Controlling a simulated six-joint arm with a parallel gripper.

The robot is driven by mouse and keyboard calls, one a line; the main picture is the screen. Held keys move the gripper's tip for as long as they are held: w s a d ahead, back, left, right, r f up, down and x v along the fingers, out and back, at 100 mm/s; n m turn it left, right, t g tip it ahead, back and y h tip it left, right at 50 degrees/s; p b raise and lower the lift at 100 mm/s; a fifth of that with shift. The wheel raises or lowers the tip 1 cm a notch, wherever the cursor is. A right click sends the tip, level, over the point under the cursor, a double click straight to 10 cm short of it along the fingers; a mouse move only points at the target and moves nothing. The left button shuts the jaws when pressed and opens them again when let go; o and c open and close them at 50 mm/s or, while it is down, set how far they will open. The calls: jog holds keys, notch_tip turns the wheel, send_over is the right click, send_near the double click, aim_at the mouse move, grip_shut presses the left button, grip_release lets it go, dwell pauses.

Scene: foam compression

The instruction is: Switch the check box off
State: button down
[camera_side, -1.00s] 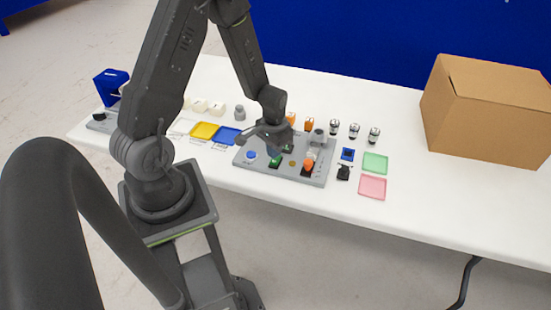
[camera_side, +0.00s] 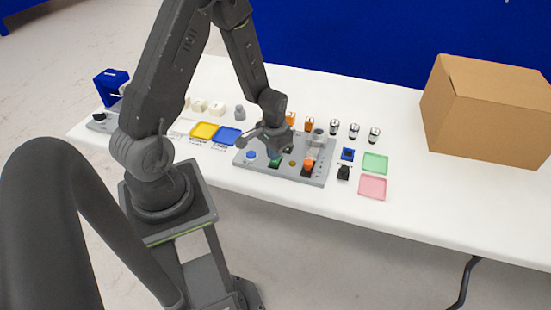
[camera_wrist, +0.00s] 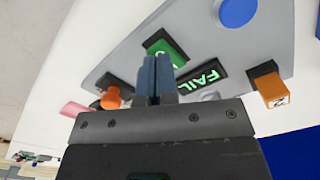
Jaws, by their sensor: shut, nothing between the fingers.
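The check box (camera_side: 312,180) is a grey panel on the white table. It carries a blue round button (camera_side: 250,155), a green rocker switch (camera_side: 275,162) and an orange knob (camera_side: 309,163) on a dark base. In the wrist view, the green switch (camera_wrist: 160,42) has a lit mark, partly hidden by my fingers, and a dark display (camera_wrist: 205,80) reads "FAIL" in green. My gripper (camera_wrist: 156,62) is shut and empty, its fingertips at or just above the green switch. I cannot tell whether they touch it. In the side view my gripper (camera_side: 272,150) hangs over the panel.
A large cardboard box (camera_side: 490,110) stands at the right. Small cylinders (camera_side: 354,131), a green tray (camera_side: 375,163) and a pink tray (camera_side: 372,187) lie right of the panel. Yellow (camera_side: 204,131) and blue (camera_side: 228,136) trays lie left. The front right table is clear.

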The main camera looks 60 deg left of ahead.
jog(key=shift+f, duration=0.8)
dwell(0.4)
jog(key=shift+r, duration=3.5)
jog(key=shift+d+r, duration=0.1)
jog(key=shift+r, duration=0.3)
jog(key=s+d+r+m+t, duration=0.1)
jog(key=s+d+r+t, duration=0.1)
jog(key=d+r, duration=0.3)
jog(key=s+d+r+m+t, duration=0.1)
jog(key=s+d+r, duration=0.3)
jog(key=r, duration=0.6)
jog(key=s+d+r+m+t, duration=0.1)
jog(key=s+d+r+t, duration=0.1)
jog(key=s+d+r, duration=0.3)
notch_tip(320, 180, up, 4)
jog(key=shift+d+f+t, duration=0.25)
jog(key=shift+d+t, duration=0.05)
jog(key=shift+d, duration=0.05)
